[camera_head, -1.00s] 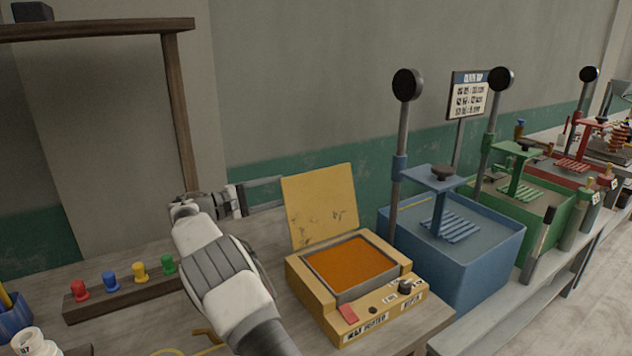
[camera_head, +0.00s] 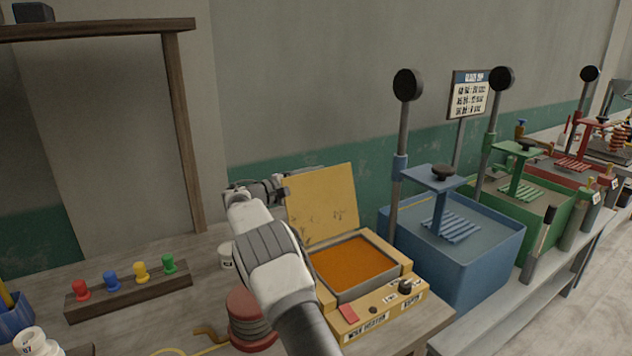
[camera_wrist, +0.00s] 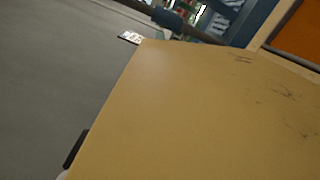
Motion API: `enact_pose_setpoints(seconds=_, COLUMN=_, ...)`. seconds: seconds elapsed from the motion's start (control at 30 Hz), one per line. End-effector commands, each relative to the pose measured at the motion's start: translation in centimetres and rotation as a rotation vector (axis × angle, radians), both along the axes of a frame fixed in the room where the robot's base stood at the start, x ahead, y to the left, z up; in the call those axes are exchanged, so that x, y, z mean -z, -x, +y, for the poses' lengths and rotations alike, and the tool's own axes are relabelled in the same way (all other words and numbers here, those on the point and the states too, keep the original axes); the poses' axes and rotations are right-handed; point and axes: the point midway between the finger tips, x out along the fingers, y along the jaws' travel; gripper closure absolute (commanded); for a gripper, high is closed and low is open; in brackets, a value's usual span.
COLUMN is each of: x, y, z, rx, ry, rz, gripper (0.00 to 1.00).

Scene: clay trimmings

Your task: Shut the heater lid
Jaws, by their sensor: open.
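The yellow wax heater (camera_head: 385,302) stands on the bench with its pan of orange wax (camera_head: 350,264) uncovered. Its flat yellow lid (camera_head: 322,205) stands up at the back edge, leaning slightly back. My gripper (camera_head: 272,188) is at the lid's upper left edge, and its fingertips are hidden behind the lid. The lid (camera_wrist: 200,110) fills much of the wrist view, very close, with part of the orange wax at top right. A dark bit of a finger shows at the lid's lower left edge there. My gripper is open; I cannot tell whether it touches the lid.
A blue dipping tank (camera_head: 470,260) with a tall post stands close right of the heater. A rack with coloured pegs (camera_head: 130,295) is farther left.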

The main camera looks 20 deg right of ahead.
Motion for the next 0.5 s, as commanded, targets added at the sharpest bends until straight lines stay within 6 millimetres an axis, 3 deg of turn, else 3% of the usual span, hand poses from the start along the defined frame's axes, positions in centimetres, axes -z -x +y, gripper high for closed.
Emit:
enact_pose_setpoints(seconds=0.03, x=0.0, y=0.0, z=0.01, rx=0.0, ry=0.0, rz=0.0, gripper=0.42)
enact_pose_setpoints(seconds=0.37, x=-0.01, y=0.01, z=0.02, rx=0.0, ry=0.0, rz=0.0, gripper=1.0)
enact_pose_setpoints(seconds=0.5, x=-0.03, y=0.01, z=0.02, rx=0.0, ry=0.0, rz=-0.001, gripper=1.0)
